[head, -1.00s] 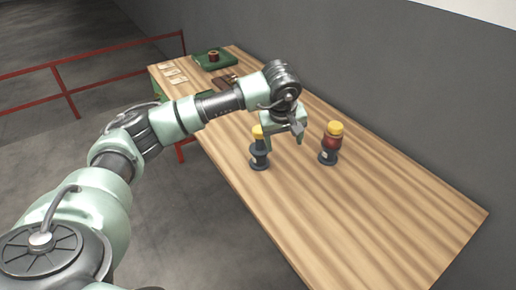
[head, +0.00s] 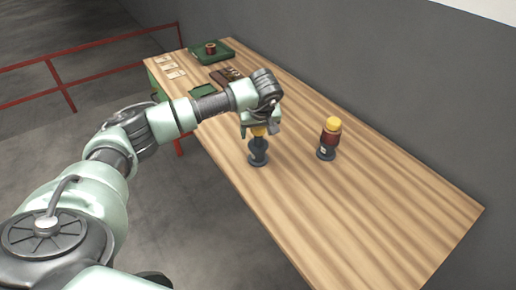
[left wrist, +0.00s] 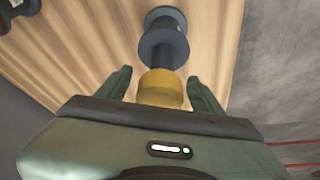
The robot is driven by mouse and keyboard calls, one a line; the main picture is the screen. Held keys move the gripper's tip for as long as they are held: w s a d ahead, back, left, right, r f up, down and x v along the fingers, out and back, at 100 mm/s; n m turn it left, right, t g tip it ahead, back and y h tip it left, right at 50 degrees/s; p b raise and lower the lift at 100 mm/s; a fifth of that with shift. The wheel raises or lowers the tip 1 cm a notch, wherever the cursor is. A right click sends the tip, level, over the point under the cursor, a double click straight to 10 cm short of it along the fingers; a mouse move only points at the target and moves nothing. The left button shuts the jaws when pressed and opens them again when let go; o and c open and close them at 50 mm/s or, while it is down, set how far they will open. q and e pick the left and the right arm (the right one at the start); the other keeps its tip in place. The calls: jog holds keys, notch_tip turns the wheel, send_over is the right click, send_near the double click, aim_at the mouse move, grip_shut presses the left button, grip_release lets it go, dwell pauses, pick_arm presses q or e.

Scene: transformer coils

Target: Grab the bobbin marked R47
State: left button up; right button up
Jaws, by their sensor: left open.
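A dark blue-grey bobbin with a yellow top (head: 258,153) stands upright on the wooden table. My left gripper (head: 260,130) is right above it, pointing down and open. In the left wrist view, the yellow top (left wrist: 161,88) shows between the two open fingers, and the dark spool (left wrist: 164,42) lies beyond. I cannot tell whether the fingers touch it. A second bobbin with red-brown winding and a yellow top (head: 330,138) stands to the right. Its pale label is too small to read, and no R47 mark is legible. My right gripper is not in view.
The table (head: 370,220) is clear at its front right. At the far end are a green tray (head: 226,54) holding a small copper-coloured coil, a brown rack (head: 224,77) and several pale cards (head: 170,66). A grey wall runs along the right.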

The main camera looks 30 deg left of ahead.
pick_arm(q)
jog(key=shift+d, duration=0.1)
jog(key=shift+s+r, duration=0.1)
jog(key=c, duration=0.4)
grip_shut()
jog(key=shift+r, duration=0.1)
